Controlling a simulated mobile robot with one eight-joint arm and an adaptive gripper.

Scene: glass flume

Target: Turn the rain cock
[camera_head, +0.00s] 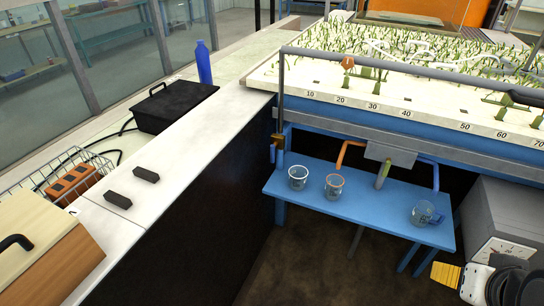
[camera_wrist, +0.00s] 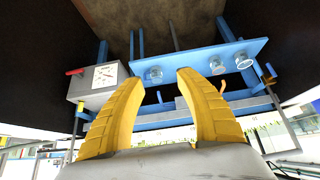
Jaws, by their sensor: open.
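A small brass-coloured cock (camera_head: 277,142) sits low on the upright pipe at the flume's near left corner. That pipe runs up to the grey overhead pipe (camera_head: 420,72). It looks like the rain cock, but no label is readable. In the wrist view an orange-brown fitting (camera_wrist: 270,80) at the right appears to be the same cock. My gripper (camera_wrist: 157,76) is open and empty, its two yellow fingers spread. In the head view its yellow finger (camera_head: 446,274) shows at the lower right, well away from the cock and touching nothing.
A blue bench (camera_head: 310,205) under the flume holds two glass beakers and a glass mug (camera_head: 424,214). A grey box (camera_head: 500,215) with a dial stands at the right. A long white-topped counter (camera_head: 165,200) bounds the left. Brown floor before the bench is clear.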

